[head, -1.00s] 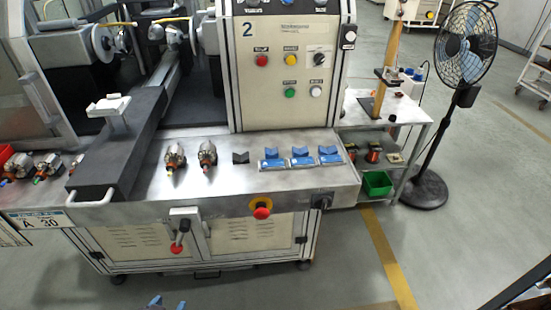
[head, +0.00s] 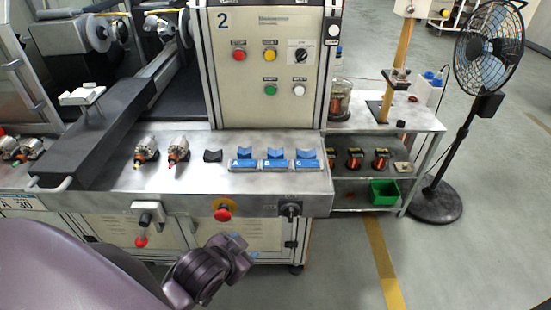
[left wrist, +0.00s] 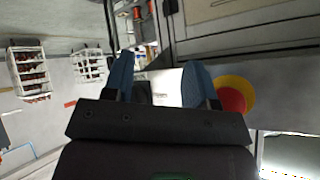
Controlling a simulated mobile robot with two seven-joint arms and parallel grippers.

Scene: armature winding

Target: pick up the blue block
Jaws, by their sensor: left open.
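Three blue blocks with a V-notch on top stand in a row on the steel bench top in the head view: a left one (head: 244,154), a middle one (head: 276,154) and a right one (head: 307,155). Each sits on a blue base with a white label. My left arm reaches in from the bottom left of the head view, its wrist below the bench's front edge. In the left wrist view my left gripper (left wrist: 160,85) shows two blue fingers spread apart, with no block visibly held. My right gripper is in neither view.
The control cabinet (head: 268,100) rises behind.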

